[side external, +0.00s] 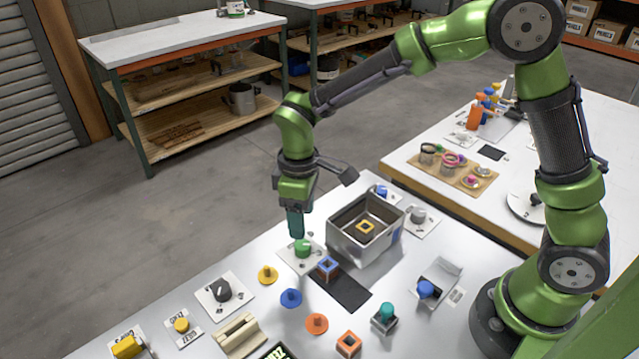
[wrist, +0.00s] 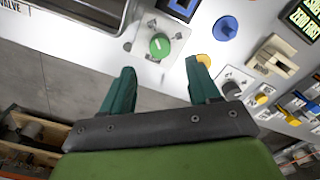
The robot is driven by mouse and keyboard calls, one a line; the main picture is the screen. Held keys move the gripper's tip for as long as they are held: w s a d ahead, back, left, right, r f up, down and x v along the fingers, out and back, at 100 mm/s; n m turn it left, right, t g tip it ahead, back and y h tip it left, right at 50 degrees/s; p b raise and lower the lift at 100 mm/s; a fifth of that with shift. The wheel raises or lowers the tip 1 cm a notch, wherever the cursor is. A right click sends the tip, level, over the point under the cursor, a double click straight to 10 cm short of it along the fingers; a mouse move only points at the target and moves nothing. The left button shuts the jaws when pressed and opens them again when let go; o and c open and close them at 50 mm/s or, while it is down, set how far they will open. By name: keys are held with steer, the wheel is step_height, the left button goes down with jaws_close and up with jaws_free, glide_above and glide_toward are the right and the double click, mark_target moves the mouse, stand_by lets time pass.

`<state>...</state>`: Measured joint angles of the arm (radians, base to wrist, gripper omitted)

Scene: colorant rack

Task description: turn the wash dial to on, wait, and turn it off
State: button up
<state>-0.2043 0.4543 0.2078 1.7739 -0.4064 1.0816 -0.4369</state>
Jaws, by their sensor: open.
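A green round dial (side external: 302,249) sits on a square white plate at the table's far edge. In the wrist view the green dial (wrist: 160,45) shows a pale line across its top and small marks around it. No readable label tells me whether it is the wash dial. My gripper (side external: 297,232) points down just above the green dial, its fingers overlapping in this view. In the wrist view my gripper (wrist: 162,70) is open and empty, fingers wide apart, with the dial just beyond the fingertips. I cannot tell any contact.
A grey metal box (side external: 362,246) stands close right of the green dial, with a yellow-and-dark block (side external: 365,229) inside. A blue block (side external: 327,267) is near. A black dial (side external: 221,291) and a grey dial (side external: 417,215) sit on other plates. Coloured knobbed discs lie in front.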

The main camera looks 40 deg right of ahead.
step_height(320, 180, up, 10)
steer(key=shift+f, duration=0.25)
steer(key=s+d+r+m+t+y, duration=0.1)
steer(key=s+d+r+m+t, duration=0.2)
steer(key=s+d+m, duration=0.2)
steer(key=s+d+r+m+t+y, duration=0.1)
steer(key=s+d+r+m+t, duration=0.2)
steer(key=s+d+m, duration=0.3)
steer(key=s+d+t, duration=0.1)
steer(key=s, duration=0.3)
steer(key=shift+s, duration=0.4)
